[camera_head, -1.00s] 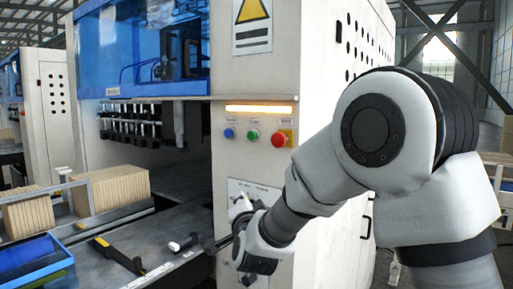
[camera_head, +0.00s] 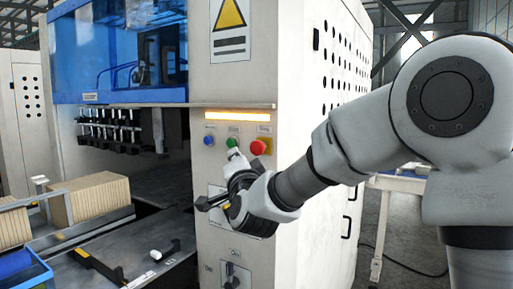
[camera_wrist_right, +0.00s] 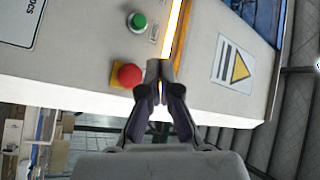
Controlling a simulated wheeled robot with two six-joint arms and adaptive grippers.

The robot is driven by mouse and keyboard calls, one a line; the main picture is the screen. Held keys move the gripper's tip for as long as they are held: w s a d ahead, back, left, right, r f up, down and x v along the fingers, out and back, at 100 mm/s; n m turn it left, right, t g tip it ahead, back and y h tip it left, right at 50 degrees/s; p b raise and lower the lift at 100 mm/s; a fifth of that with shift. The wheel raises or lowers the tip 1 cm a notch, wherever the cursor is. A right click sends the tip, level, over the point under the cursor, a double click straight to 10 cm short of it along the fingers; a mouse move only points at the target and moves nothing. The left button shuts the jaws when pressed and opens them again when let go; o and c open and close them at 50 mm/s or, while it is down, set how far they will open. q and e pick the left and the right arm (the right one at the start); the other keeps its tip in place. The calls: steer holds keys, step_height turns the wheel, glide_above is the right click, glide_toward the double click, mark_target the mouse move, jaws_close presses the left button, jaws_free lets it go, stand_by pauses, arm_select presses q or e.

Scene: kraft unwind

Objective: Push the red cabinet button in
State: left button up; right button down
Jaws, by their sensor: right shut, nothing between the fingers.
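The red button (camera_head: 259,147) sits on a yellow plate at the right end of a row on the white cabinet's front (camera_head: 236,80), below a lit orange strip. The green button (camera_head: 232,142) and blue button (camera_head: 209,140) are to its left. In the right wrist view the red button (camera_wrist_right: 130,74) shows beside the fingertips. My right gripper (camera_head: 222,180) is shut and empty, just below the buttons in the head view. In the right wrist view its closed fingertips (camera_wrist_right: 160,72) are close to the red button; I cannot tell whether they touch. My left gripper is out of view.
A dark work surface (camera_head: 95,268) holds a yellow-and-black tool (camera_head: 98,265) and a small white item (camera_head: 156,255). Stacked brown boards (camera_head: 90,198) and a blue bin (camera_head: 22,272) are at left. A rotary switch (camera_head: 232,276) is lower on the cabinet.

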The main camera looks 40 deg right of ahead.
mark_target(260, 147)
steer(key=w+d, duration=0.2)
steer(key=d, duration=0.3)
steer(key=shift+w+d, duration=0.3)
steer(key=shift+d, duration=0.05)
stand_by(1.1)
steer(key=shift+w+d, duration=0.15)
steer(key=shift+d, duration=0.25)
